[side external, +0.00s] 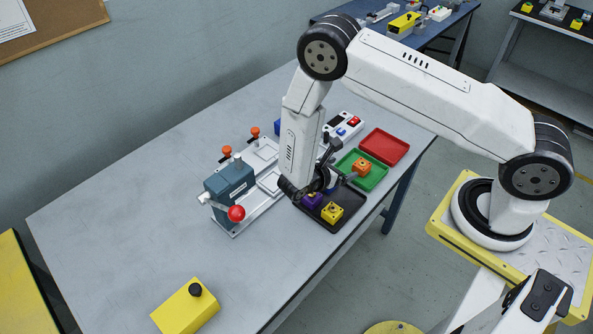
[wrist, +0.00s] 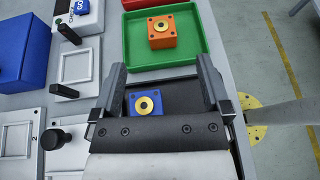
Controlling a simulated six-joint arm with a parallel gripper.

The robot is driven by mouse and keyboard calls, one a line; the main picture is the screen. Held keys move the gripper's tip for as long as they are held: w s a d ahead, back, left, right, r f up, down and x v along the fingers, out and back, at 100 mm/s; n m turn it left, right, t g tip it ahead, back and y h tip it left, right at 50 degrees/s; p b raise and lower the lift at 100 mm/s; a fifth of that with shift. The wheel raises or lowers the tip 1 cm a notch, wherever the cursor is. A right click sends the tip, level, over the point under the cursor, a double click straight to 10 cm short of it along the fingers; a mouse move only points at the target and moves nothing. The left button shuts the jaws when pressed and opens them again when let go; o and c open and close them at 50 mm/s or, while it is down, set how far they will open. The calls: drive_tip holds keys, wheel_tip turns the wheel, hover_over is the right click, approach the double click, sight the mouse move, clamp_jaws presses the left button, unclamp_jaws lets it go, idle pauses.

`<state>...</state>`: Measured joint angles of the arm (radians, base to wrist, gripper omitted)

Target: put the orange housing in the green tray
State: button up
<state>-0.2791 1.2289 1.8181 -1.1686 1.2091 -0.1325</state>
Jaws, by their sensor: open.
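The orange housing (wrist: 161,32) is a small block with a brass ring on top. It sits upright inside the green tray (wrist: 137,52), with floor of the tray showing around it. My gripper (wrist: 161,82) is open and empty. Its two fingers point toward the green tray and are apart from the housing. In the side external view my gripper is partly hidden by my own wrist and stands beside the green tray.
A red tray (side external: 384,147) lies behind the green one. A fixture with a red-knobbed lever (side external: 236,213) stands left.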

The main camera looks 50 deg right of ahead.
idle(0.5)
drive_tip(key=shift+s+r+m+g+y, duration=0.1)
drive_tip(key=shift+r+m+g+y, duration=0.2)
drive_tip(key=shift+r+m, duration=0.15)
drive_tip(key=s+a+r+m+t+y, duration=0.2)
drive_tip(key=a+r+m+y, duration=0.1)
drive_tip(key=r+m+y, duration=0.3)
drive_tip(key=s+a+r+m+t+y, duration=0.2)
drive_tip(key=r+m+y, duration=0.4)
drive_tip(key=r+m, duration=0.4)
drive_tip(key=shift+s+a+r+y, duration=0.5)
drive_tip(key=shift+s+r, duration=0.3)
drive_tip(key=shift+r, duration=0.85)
drive_tip(key=shift+m, duration=0.25)
